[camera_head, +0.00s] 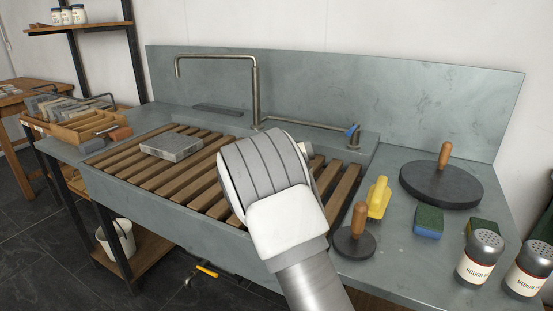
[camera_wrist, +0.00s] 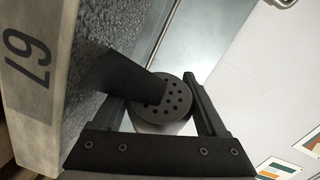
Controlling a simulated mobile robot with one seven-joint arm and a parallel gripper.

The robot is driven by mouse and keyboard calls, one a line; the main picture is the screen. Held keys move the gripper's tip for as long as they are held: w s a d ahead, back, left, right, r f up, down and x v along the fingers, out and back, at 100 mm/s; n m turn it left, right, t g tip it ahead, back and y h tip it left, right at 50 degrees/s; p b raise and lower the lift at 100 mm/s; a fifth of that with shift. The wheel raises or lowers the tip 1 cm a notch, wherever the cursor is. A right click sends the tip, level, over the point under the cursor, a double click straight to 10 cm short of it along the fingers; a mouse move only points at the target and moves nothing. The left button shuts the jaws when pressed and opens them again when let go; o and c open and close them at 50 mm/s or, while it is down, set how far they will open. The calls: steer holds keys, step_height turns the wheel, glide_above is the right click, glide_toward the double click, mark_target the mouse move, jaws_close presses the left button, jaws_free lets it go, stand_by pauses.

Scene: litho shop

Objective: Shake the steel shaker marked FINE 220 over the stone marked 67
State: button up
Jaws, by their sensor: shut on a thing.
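The stone marked 67 (camera_wrist: 92,55) fills the left of the wrist view, with its number on the pale side edge and a speckled grey top. A grey stone (camera_head: 172,147) lies on the slats in the head view; its number cannot be read there. My gripper (camera_wrist: 172,90) is shut on a steel shaker (camera_wrist: 167,104), whose round perforated cap shows between the fingers. The shaker's label is hidden, so its marking cannot be read. In the wrist view the shaker appears beside the stone's face; the gap is unclear. In the head view my arm hides gripper and shaker.
The wooden slats (camera_head: 130,160) cover the sink below a bent tap (camera_head: 255,95). At right stand shakers marked ROUGH (camera_head: 478,262) and MEDIUM (camera_head: 527,275), a yellow-handled brush (camera_head: 379,198), sponges (camera_head: 429,222) and two wood-handled discs (camera_head: 440,187). A stone rack (camera_head: 85,128) stands left.

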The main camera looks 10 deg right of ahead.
steer(key=shift+s+d+b, duration=0.55)
steer(key=shift+d+b, duration=0.05)
steer(key=shift+d, duration=0.25)
steer(key=shift+s+d+b, duration=0.55)
steer(key=shift+d, duration=0.3)
steer(key=shift+r, duration=0.1)
steer(key=shift+s, duration=0.1)
